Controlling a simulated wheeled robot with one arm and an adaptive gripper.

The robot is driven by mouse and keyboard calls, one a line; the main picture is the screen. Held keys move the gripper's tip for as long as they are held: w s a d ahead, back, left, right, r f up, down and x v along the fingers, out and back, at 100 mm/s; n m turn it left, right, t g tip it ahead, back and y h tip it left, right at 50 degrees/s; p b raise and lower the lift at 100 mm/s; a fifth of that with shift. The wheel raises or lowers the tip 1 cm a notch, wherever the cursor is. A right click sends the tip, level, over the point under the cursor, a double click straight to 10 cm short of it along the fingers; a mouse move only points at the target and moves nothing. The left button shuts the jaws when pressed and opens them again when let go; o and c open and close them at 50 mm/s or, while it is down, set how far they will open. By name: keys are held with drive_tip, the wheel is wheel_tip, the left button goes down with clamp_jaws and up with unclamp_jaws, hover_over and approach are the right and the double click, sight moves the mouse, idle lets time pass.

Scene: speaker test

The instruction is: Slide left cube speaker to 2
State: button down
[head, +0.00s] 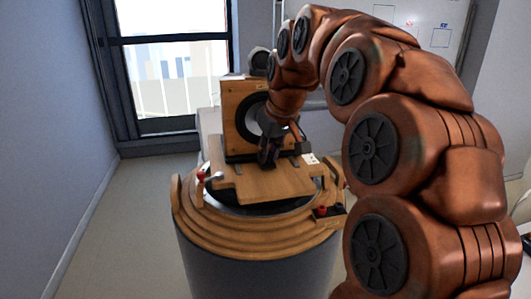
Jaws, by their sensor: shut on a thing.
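A wooden cube speaker (234,130) with a dark round cone on its front stands upright at the back of a wooden board (262,184). The board lies on a round, stepped wooden stand (215,225). My gripper (268,160) points down in front of the speaker's lower right part, close above the board. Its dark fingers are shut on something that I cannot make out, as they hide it. Only one cube speaker is plain to see. No number 2 can be read.
A red knob (200,176) is at the stand's left, and another red knob (322,210) is at its front right. A small white label (310,159) lies at the board's right. My arm covers the right side. Floor is clear at the left, by the window (170,75).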

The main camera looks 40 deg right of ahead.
drive_tip(key=shift+s+a+b, duration=0.2)
drive_tip(key=shift+s+a, duration=0.05)
drive_tip(key=shift+s, duration=0.3)
drive_tip(key=shift+s+a+b, duration=0.15)
drive_tip(key=shift+s+a, duration=0.05)
drive_tip(key=shift+s, duration=0.3)
drive_tip(key=c, duration=1)
unclamp_jaws()
drive_tip(key=shift+c, duration=0.2)
drive_tip(key=shift+r, duration=0.1)
drive_tip(key=v, duration=1.1)
drive_tip(key=shift+r, duration=0.4)
drive_tip(key=shift+s, duration=0.1)
